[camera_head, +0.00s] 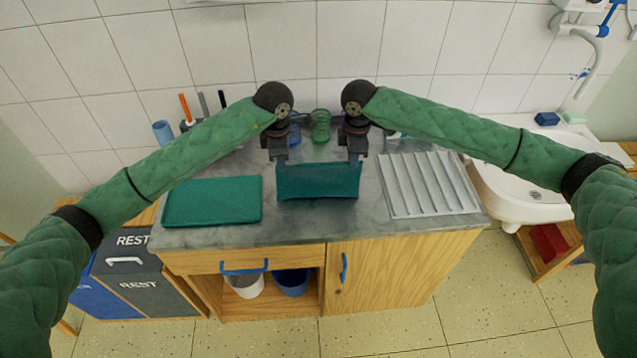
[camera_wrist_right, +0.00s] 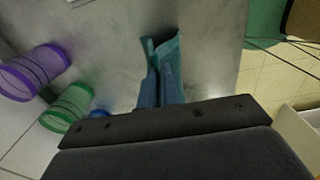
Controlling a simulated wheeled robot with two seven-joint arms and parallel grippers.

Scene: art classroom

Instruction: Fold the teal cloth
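The teal cloth (camera_head: 318,183) hangs as an upright, roughly rectangular panel between my two grippers, over the middle of the grey counter. My left gripper (camera_head: 282,166) is shut on its upper left corner. My right gripper (camera_head: 354,160) is shut on its upper right corner. The right wrist view shows a teal edge of the cloth (camera_wrist_right: 166,47) at the right fingertips (camera_wrist_right: 160,72). Whether the cloth's lower edge touches the counter is hard to tell.
A flat teal tray or mat (camera_head: 212,202) lies left on the counter (camera_head: 300,222). A ridged drainboard (camera_head: 428,186) lies right, beside a white sink (camera_head: 520,190). A green cup (camera_head: 320,126) stands behind; a purple cup (camera_wrist_right: 36,70) shows in the wrist view. The counter's front strip is clear.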

